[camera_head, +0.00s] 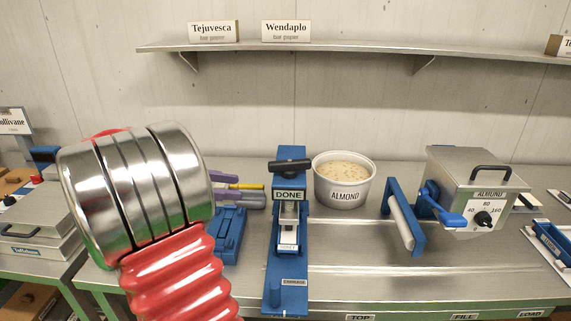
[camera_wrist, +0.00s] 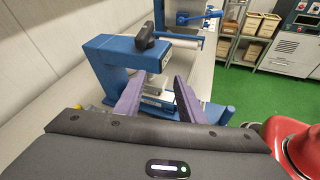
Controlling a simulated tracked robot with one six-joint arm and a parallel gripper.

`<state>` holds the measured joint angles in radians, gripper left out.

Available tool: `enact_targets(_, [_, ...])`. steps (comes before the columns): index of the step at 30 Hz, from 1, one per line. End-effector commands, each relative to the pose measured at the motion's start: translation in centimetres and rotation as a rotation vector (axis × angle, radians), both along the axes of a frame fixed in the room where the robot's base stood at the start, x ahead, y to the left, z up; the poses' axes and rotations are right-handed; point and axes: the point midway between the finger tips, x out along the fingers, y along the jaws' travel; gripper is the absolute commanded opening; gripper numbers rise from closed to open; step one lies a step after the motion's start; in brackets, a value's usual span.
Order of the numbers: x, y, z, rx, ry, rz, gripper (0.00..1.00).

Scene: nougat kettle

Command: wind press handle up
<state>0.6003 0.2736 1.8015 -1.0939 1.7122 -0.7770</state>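The blue press (camera_head: 274,245) stands upright on the steel table with a DONE label on its front. Its black press handle (camera_head: 290,166) lies across the top. In the wrist view the blue press (camera_wrist: 103,52) is ahead of my gripper, and the black handle (camera_wrist: 144,38) is above and beyond the fingertips. My gripper (camera_wrist: 159,78) has two purple fingers spread apart with nothing held between them. In the head view my gripper (camera_head: 252,188) is left of the press, below handle height, and partly hidden by my arm. The handle is apart from the fingers.
A tub labelled ALMOND (camera_head: 344,181) stands close right of the press. A steel almond machine (camera_head: 466,185) with a blue crank is farther right. A blue fixture (camera_head: 229,238) sits left of the press. A shelf (camera_head: 350,47) runs along the wall above.

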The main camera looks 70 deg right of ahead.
Motion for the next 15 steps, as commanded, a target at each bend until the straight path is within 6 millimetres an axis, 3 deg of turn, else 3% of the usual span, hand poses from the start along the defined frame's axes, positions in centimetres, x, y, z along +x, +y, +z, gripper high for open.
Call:
enact_targets(6, [-1.5,-5.0,0.6,-0.003,0.245,-0.076,0.36])
enact_targets(10, [-2.1,-6.8,0.9,-0.002,0.34,-0.111,0.36])
enact_targets(15, [-2.3,-7.6,1.2,-0.001,0.387,-0.128,0.36])
